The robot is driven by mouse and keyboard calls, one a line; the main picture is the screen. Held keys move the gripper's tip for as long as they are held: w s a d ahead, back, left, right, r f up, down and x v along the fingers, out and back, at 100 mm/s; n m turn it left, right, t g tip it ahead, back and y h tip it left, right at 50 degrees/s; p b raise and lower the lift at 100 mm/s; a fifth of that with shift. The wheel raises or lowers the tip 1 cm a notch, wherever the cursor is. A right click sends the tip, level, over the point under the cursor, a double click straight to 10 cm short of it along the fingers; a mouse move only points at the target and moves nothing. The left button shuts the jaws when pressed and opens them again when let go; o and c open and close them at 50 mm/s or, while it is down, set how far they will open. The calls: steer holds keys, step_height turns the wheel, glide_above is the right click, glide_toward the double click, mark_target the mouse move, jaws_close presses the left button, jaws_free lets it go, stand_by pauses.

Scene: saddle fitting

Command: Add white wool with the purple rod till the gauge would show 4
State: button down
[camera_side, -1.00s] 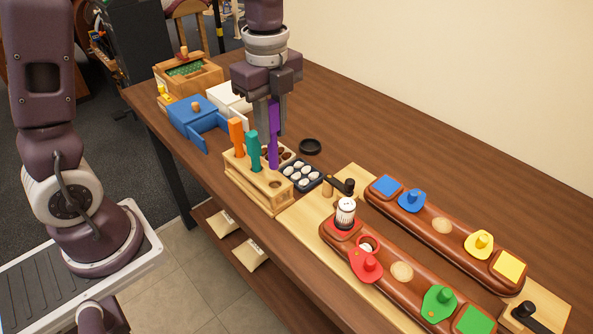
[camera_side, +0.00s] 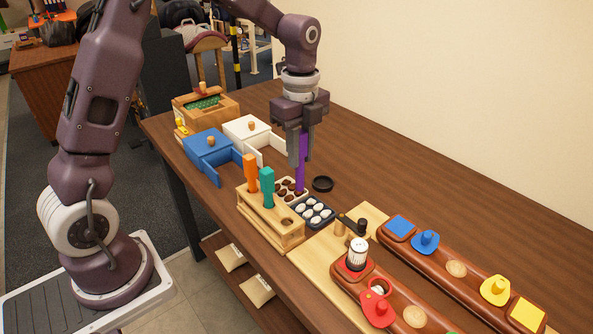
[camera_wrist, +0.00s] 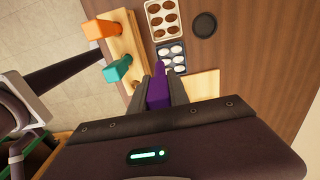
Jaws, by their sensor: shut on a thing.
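My gripper (camera_side: 299,142) is shut on the purple rod (camera_side: 301,165) and holds it upright. Its lower end is beside the wooden rack (camera_side: 272,222), near the trays, and it also shows between the fingers in the wrist view (camera_wrist: 158,88). The dark tray with white wool tufts (camera_side: 315,211) lies just right of the rack; it shows ahead of the fingers in the wrist view (camera_wrist: 171,57). I cannot read a gauge.
Orange (camera_side: 250,172) and teal (camera_side: 267,187) rods stand in the rack. A tray of brown tufts (camera_side: 291,189) and a black round lid (camera_side: 322,184) lie close by. Blue (camera_side: 212,150) and white (camera_side: 252,138) drawer boxes stand behind.

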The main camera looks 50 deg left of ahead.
steer(key=shift+w+a+f, duration=0.4)
steer(key=shift+w, duration=0.15)
steer(key=shift+f, duration=2.4)
steer(key=shift+f, duration=1.15)
steer(key=shift+r, duration=0.1)
steer(key=shift+r, duration=3.5)
